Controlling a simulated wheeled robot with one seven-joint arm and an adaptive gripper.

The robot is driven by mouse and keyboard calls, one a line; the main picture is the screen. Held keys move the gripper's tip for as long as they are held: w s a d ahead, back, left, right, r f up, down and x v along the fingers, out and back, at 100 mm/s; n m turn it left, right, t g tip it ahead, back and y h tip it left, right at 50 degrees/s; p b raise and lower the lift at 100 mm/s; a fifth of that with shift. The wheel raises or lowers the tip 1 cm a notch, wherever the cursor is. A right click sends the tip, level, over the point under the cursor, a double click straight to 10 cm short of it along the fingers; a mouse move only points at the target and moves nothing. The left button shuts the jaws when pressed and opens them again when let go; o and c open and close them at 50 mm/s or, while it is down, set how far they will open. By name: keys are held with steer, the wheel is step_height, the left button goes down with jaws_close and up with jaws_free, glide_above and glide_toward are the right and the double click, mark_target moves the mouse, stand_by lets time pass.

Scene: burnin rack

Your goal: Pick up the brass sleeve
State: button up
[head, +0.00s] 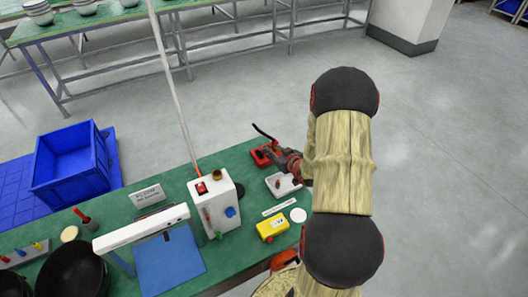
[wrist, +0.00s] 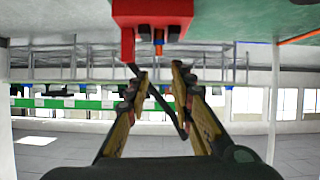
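A small brass-coloured ring (head: 216,174), which looks like the brass sleeve, sits on top of the white box (head: 212,208) in the head view. My gripper (wrist: 160,76) is open in the wrist view, with a clear gap between its fingertips. In the head view my gripper (head: 290,165) is partly hidden by my arm and is to the right of the white box, apart from the ring. The ring cannot be made out in the wrist view.
A red box (head: 262,156) lies near my gripper; a red block (wrist: 152,14) with an orange pin shows in the wrist view. A white tray (head: 283,186), yellow box (head: 272,228) and blue panel (head: 169,262) occupy the green table (head: 150,212). A blue bin (head: 72,160) stands left.

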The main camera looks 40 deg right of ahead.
steer(key=shift+t, duration=0.3)
steer(key=w+f, duration=0.1)
steer(key=w, duration=0.1)
steer(key=w+d+f+b, duration=0.1)
steer(key=w+f, duration=0.1)
steer(key=w+d+f, duration=0.1)
steer(key=w+f, duration=0.1)
steer(key=shift+b, duration=0.4)
steer(key=shift+a, duration=0.1)
jaws_close()
